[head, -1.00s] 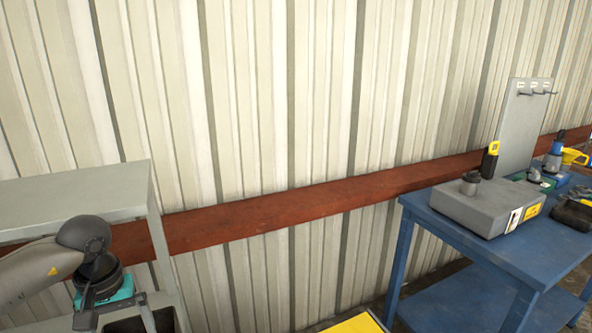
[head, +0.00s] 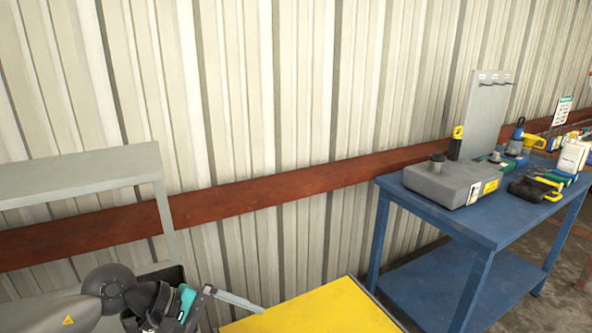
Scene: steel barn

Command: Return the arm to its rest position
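My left arm comes in at the lower left, and my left gripper (head: 212,306) is at the bottom of the head view, low in front of the grey shelf rack. It is dark, with a teal part (head: 187,303) at its front; I cannot tell whether this belongs to the gripper. A thin light-grey bar (head: 235,299) reaches right from it. The finger gap is not clear from this angle. No held object can be made out. My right arm and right gripper are not in view.
A yellow surface (head: 315,312) lies at bottom centre. A blue workbench (head: 470,222) at right holds a grey box (head: 440,186), a pegboard (head: 487,110) and tools. A corrugated wall closes the back.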

